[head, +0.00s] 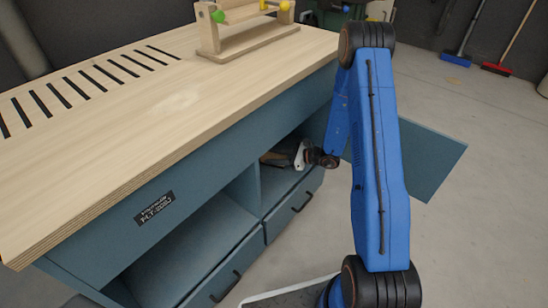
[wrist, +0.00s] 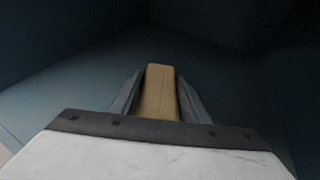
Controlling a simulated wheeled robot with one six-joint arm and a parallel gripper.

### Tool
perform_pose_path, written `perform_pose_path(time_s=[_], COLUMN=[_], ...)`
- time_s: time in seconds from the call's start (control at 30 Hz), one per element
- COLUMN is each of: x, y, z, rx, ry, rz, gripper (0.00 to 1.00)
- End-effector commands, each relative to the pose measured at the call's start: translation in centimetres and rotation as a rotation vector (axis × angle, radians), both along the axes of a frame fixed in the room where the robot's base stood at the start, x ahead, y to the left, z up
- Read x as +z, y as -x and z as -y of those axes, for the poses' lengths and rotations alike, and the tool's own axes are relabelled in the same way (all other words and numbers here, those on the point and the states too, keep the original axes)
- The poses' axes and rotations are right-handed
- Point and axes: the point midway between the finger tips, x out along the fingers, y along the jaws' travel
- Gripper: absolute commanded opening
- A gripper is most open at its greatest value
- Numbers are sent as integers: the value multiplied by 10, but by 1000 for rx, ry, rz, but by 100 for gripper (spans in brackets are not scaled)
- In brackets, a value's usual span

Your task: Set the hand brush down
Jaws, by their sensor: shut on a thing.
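My gripper (wrist: 158,98) is shut on the hand brush (wrist: 159,90), whose tan wooden part shows between the two dark fingers in the wrist view. The rest of the brush is hidden behind the gripper. In the head view my gripper (head: 290,155) reaches into the right-hand open compartment of the blue workbench (head: 215,145), under the benchtop. The inside there is dark, and I cannot tell whether the brush touches the compartment floor.
The wooden benchtop (head: 130,110) overhangs the compartment. An open blue door (head: 425,160) stands to the right of my arm. Drawers with black handles (head: 302,203) lie below. The left compartment (head: 190,260) looks empty. A wooden frame (head: 240,30) stands on top. Brooms (head: 495,68) lean at the back wall.

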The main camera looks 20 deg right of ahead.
Motion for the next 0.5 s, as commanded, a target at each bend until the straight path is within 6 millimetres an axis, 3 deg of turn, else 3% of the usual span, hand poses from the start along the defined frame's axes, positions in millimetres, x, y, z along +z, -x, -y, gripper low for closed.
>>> perform_pose_path(time_s=[0.07, 0.1, 0.17, 0.5], x=[-2, -2, -2, -1], y=[0, 0, 0, 0], z=[0, 0, 0, 0], rx=[0, 0, 0, 0], ry=[0, 0, 0, 0], rz=[-1, 0, 0, 0], gripper=[13, 47, 61, 61])
